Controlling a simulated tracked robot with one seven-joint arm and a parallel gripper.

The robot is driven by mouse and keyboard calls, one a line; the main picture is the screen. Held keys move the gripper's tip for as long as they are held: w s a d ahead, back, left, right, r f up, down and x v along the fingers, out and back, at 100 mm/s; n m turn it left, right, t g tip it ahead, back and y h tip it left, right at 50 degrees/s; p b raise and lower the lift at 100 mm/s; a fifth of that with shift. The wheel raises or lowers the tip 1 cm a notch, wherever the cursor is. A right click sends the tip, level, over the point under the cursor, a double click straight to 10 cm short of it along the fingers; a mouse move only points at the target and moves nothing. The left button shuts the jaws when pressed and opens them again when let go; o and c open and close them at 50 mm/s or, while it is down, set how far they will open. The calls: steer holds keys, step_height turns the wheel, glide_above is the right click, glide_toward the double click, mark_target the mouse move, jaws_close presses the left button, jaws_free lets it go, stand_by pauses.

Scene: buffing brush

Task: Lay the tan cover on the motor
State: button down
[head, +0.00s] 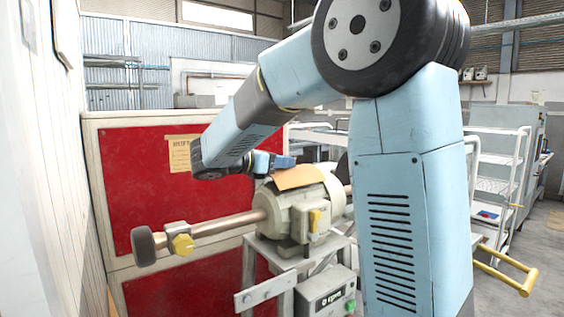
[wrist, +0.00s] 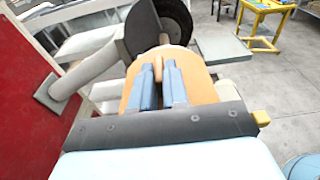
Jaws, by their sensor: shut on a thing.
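The tan cover (head: 297,177) is a thin curved sheet at the top of the motor (head: 292,211) in the head view. It also shows in the wrist view (wrist: 201,84), beneath my fingers. My gripper (wrist: 159,62) is shut on the cover by a small upright tan piece between its fingertips. In the head view my gripper (head: 284,162) is just above the motor, partly behind the cover. The motor is a grey-green cylinder with a shaft out of each side. I cannot tell whether the cover touches the motor.
A buffing wheel (head: 143,246) is on the shaft's left end; a dark wheel (wrist: 172,20) is beyond the cover. The motor's metal stand carries a control box (head: 326,294). A red panel (head: 135,180) stands behind. A wheeled rack (head: 497,183) is at right.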

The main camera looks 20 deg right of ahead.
steer(key=shift+f, duration=0.4)
steer(key=c, duration=1.1)
jaws_free()
steer(key=shift+r, duration=0.1)
